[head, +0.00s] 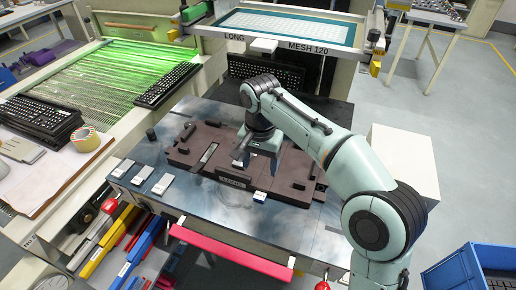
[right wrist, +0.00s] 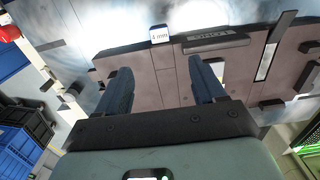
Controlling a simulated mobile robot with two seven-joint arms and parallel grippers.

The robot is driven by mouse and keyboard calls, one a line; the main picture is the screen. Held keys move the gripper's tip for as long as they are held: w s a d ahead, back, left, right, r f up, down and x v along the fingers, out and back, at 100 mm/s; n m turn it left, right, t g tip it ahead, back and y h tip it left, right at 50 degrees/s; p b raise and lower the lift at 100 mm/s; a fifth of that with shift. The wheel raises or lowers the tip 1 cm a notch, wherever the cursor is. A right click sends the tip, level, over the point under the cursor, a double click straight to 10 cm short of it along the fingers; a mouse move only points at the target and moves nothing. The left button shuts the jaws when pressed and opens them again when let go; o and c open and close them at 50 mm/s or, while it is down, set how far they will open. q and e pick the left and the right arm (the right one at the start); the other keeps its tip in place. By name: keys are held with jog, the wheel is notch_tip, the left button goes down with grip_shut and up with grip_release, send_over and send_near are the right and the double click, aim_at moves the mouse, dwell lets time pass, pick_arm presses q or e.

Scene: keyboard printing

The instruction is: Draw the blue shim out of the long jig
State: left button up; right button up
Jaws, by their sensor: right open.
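The long jig (head: 210,172) is a dark brown plate with a LONG label, lying on the blue-grey table; it also fills the upper right wrist view (right wrist: 150,62). The blue shim (head: 260,196) is a small block with a white tag at the jig's front edge. In the right wrist view the tag (right wrist: 159,34) reads "4 mm"; how deep the shim sits cannot be told. My right gripper (head: 260,168) is above the jig, behind the shim. Its two dark blue fingers (right wrist: 160,76) are apart, with nothing between them, and the shim lies beyond their tips. My left gripper is not in view.
Several white-tagged blocks (head: 143,175) lie on the table left of the jig. A black keyboard (head: 168,84) and the framed screen (head: 290,26) stand behind. A red bar (head: 232,250) runs along the table front. A blue crate (head: 480,268) is at lower right.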

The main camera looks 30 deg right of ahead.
aim_at(260, 196)
notch_tip(260, 196, down, 13)
jog(key=b, duration=0.3)
jog(key=shift+s+f, duration=0.1)
jog(key=shift+s, duration=0.05)
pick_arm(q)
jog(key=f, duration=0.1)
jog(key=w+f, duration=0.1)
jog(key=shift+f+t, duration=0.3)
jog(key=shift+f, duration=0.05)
pick_arm(e)
grip_shut()
pick_arm(q)
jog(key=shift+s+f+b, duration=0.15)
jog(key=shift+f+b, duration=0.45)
jog(key=shift+b, duration=0.15)
pick_arm(e)
jog(key=shift+s+a, duration=1.05)
jog(key=shift+a, duration=0.25)
jog(key=shift+s+a, duration=1.05)
jog(key=shift+a, duration=0.2)
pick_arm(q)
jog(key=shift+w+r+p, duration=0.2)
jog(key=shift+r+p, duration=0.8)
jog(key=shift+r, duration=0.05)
pick_arm(e)
jog(key=shift+s+a+r, duration=1.3)
jog(key=shift+a+r, duration=0.2)
jog(key=shift+r, duration=0.05)
